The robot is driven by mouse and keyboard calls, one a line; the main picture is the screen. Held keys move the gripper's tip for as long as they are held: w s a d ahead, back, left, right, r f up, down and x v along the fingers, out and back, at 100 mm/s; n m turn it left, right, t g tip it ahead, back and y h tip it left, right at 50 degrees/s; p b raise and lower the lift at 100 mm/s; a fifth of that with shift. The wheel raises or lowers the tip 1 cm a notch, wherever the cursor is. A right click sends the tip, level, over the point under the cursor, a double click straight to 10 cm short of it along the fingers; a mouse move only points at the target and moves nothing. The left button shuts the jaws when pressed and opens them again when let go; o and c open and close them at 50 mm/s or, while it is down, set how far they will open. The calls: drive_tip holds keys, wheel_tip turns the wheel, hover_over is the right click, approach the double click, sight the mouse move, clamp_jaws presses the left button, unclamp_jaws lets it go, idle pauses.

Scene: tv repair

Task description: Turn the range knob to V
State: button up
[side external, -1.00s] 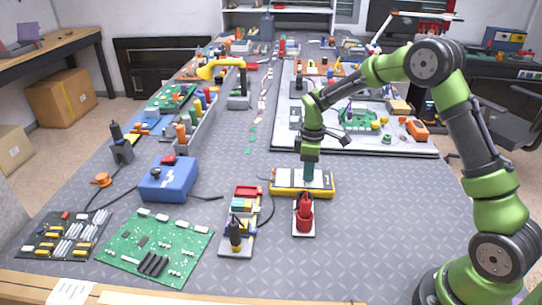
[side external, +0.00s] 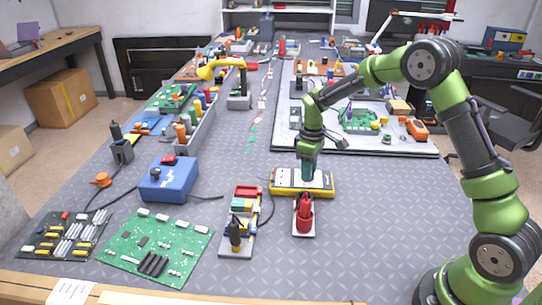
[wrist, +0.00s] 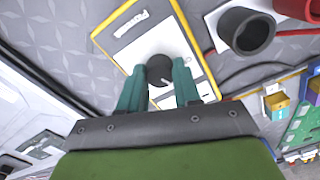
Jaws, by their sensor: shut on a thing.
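The yellow-edged multimeter (side external: 285,183) lies flat on the grey table in front of my arm. The wrist view shows its pale face (wrist: 135,55) and yellow rim. The dark round range knob (wrist: 159,69) sits between the two green fingers of my gripper (wrist: 160,80), with a light mark near its lower edge. My gripper (side external: 308,181) points straight down over the meter and is shut on the knob. Fingers and palm hide part of the knob and the meter's lower face. The V marking is too small to read.
A red holder (side external: 304,213) stands just in front of the meter, and a tray of small parts (side external: 241,222) stands to its left. A blue box (side external: 169,180) and a green circuit board (side external: 156,245) are farther left. A black cable loops beside the meter.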

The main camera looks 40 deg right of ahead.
drive_tip(key=o, duration=1.1)
drive_tip(key=shift+c, duration=0.2)
wheel_tip(320, 180, up, 17)
drive_tip(key=s+a+r+m+t+y, duration=0.1)
drive_tip(key=s+a+m+t, duration=0.2)
drive_tip(key=s, duration=0.8)
drive_tip(key=s+a+r+m+t+y, duration=0.1)
drive_tip(key=s+a+m+t, duration=0.3)
drive_tip(key=s, duration=0.8)
drive_tip(key=shift+s+a+r+m, duration=0.3)
drive_tip(key=shift+a+r+m, duration=0.45)
drive_tip(key=shift+a, duration=0.35)
